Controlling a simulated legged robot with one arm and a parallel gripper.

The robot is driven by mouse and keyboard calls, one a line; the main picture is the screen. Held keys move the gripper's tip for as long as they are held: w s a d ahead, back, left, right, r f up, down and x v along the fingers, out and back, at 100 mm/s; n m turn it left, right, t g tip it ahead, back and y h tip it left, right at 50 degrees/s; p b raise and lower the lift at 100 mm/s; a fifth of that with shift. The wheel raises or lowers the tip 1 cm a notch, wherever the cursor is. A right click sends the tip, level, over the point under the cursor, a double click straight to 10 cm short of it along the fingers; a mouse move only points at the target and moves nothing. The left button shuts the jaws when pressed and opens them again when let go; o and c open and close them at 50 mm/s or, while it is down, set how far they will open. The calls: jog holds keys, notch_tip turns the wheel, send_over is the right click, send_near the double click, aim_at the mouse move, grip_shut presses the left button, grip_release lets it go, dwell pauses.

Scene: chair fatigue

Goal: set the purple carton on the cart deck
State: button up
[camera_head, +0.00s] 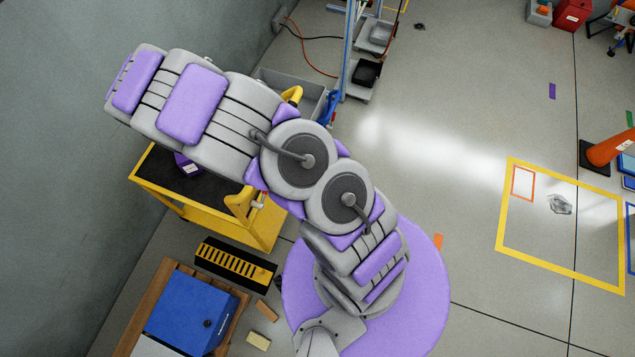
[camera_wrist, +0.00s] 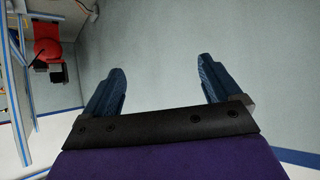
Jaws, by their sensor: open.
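The purple carton (camera_head: 183,161), dark with a pale label, is on the black deck of the yellow cart (camera_head: 212,189), beside the wall. My arm crosses above and hides part of the carton and much of the deck. In the wrist view my gripper (camera_wrist: 161,67) is open and empty, with two blue fingers spread apart before a bare grey wall. The carton does not show between the fingers. The fingers do not show in the head view, where the arm's end points to the upper left, near the wall.
The grey wall (camera_head: 50,150) runs close along the left. A black and yellow striped mat (camera_head: 236,264) and a blue box (camera_head: 185,308) on a wooden pallet lie below the cart. A shelf rack (camera_head: 348,50) with bins stands behind it. Open floor lies to the right.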

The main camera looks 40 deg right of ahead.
jog(key=s+d+r+g, duration=0.3)
jog(key=s+d+r, duration=0.2)
jog(key=s+r, duration=0.3)
jog(key=s+d+r+g, duration=0.2)
jog(key=s+r+g, duration=0.1)
jog(key=s, duration=1.2)
jog(key=s+d+r+g+y, duration=0.1)
jog(key=s+r, duration=0.4)
jog(key=s, duration=1)
jog(key=s+d+r+n+g, duration=0.1)
jog(key=s+d+r+g, duration=0.2)
jog(key=s, duration=1.1)
jog(key=shift+s+d+r+g+y, duration=0.15)
jog(key=shift+s+r+g+y, duration=0.2)
jog(key=shift+r+g, duration=0.75)
jog(key=shift+f, duration=0.15)
jog(key=shift+c, duration=0.5)
